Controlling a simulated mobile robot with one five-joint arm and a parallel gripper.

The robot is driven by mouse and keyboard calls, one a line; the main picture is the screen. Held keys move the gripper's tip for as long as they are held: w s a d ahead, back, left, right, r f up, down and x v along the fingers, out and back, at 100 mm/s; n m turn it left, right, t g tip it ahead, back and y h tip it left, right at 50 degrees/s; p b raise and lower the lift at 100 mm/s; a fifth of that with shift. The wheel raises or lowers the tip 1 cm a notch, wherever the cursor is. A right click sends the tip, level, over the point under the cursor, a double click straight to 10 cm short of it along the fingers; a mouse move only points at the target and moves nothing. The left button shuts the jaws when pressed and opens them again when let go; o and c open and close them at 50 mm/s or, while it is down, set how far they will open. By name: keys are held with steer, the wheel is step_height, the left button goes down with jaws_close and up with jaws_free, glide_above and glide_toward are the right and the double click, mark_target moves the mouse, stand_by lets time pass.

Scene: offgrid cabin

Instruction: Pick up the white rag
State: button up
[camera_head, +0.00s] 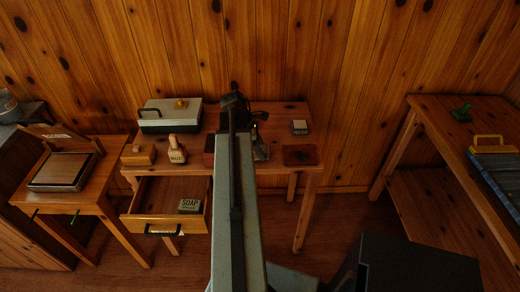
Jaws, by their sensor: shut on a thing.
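My gripper (236,104) is at the far end of my raised arm, over the back middle of the wooden table (277,111). It is dark and mostly covered by my own arm. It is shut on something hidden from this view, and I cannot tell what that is. I cannot make out a white rag anywhere. A small box with a pale top and a dark labelled front (299,128) stands on the table to the right of my gripper.
The table's drawer (155,225) is open, with a soap box (189,205) inside. A green-and-white case (170,117), a labelled bottle (177,150) and a wooden block (138,155) are on the table's left. Side tables stand left (112,187) and right (440,104), with floor between.

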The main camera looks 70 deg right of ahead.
step_height(320, 180, up, 9)
steer(key=p, duration=0.8)
steer(key=shift+r, duration=0.15)
steer(key=o, duration=0.8)
steer(key=shift+f, duration=0.2)
steer(key=c, duration=0.7)
steer(key=shift+w, duration=0.1)
